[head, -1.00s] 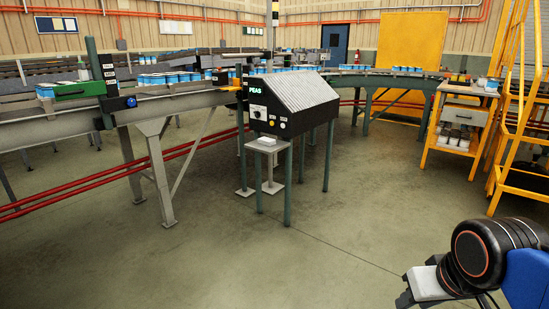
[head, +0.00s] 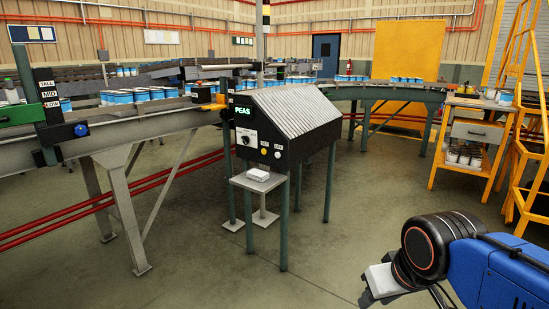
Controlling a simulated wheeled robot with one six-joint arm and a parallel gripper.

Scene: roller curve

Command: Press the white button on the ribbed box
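The ribbed box (head: 291,113) stands on green legs in the middle of the head view, with a sloped ribbed top and a dark front. Its front has a lit "PEAS" sign, a dark knob, a yellowish button and a white button (head: 277,154) to the right of it. My gripper (head: 368,299) is at the lower right, in front of the box and well apart from it. Its fingers are small and partly cut off by the frame, so I cannot tell whether they are open.
A small shelf (head: 240,183) with a white block on it juts out below the box's front. The conveyor (head: 100,137) with blue-labelled cans runs on the left. A yellow-framed cart (head: 455,170) and yellow ladder stand at right. The floor (head: 200,280) before the box is clear.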

